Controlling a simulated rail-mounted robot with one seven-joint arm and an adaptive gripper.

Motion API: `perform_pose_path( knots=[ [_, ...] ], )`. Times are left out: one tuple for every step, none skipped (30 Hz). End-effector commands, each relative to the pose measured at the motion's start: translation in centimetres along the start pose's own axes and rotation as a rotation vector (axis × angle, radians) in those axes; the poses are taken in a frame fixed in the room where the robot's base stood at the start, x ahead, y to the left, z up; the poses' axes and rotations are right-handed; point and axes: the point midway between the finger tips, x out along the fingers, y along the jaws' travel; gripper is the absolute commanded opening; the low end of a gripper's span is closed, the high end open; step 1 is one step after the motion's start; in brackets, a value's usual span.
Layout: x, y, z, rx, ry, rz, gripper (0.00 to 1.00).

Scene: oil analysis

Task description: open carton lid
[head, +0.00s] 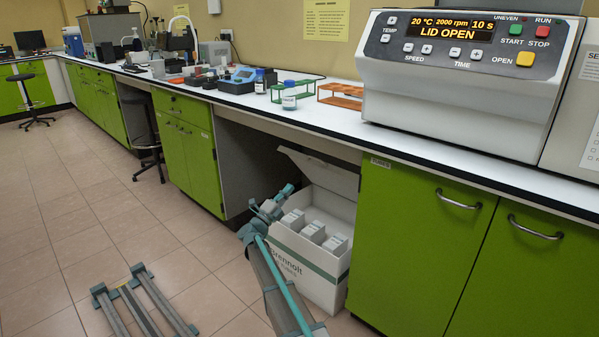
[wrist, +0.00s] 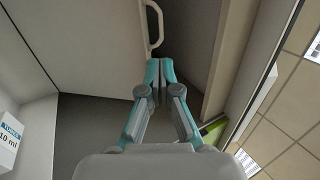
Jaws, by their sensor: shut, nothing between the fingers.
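A white carton (head: 302,267) with a green band and printed lettering stands on the floor in the gap under the bench. Its lid (head: 322,171) is raised and tilted up at the back, so the top is open. Several small white boxes (head: 312,232) show inside. My gripper (head: 288,190) is at the carton's left side, near the upper rim. In the wrist view my gripper (wrist: 160,72) has its teal fingertips together with nothing between them. Whether it touches the carton or lid I cannot tell.
Green cupboards (head: 418,240) stand right of the carton, and another green cupboard (head: 188,150) stands to its left. The white bench top (head: 330,112) overhangs it. In the wrist view a pale handle (wrist: 153,25) is just beyond the fingertips. The tiled floor (head: 105,215) at left is open.

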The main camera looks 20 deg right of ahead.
Motion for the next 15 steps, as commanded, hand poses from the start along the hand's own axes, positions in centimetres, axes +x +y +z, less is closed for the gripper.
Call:
perform_pose_path(
  knots=[
    [0.1,-0.1,-0.4,-0.011,0.016,-0.007,0.0],
    [0.2,-0.2,-0.5,-0.018,0.021,-0.009,0.0],
    [0.3,-0.2,-0.5,-0.024,0.024,-0.01,0.0],
    [0.5,-0.1,-0.5,-0.026,0.023,-0.009,0.0],
    [0.8,-0.1,-0.5,-0.027,0.023,-0.009,0.0],
    [1.1,-0.1,-0.5,-0.026,0.023,-0.009,0.0],
    [1.5,0.0,-0.5,-0.026,0.022,-0.009,0.0],
    [1.9,0.0,-0.5,-0.026,0.022,-0.009,0.0],
    [2.5,0.0,-0.5,-0.025,0.022,-0.009,0.0],
    [3.0,0.0,-0.5,-0.025,0.023,-0.009,0.0],
    [3.6,0.0,-0.5,-0.025,0.023,-0.01,0.0],
    [4.3,0.1,-0.5,-0.025,0.022,-0.009,0.0],
    [4.9,0.1,-0.5,-0.025,0.021,-0.009,0.0],
    [5.5,0.1,-0.5,-0.025,0.022,-0.009,0.0],
    [6.3,0.1,-0.5,-0.025,0.023,-0.009,0.0]
  ],
)
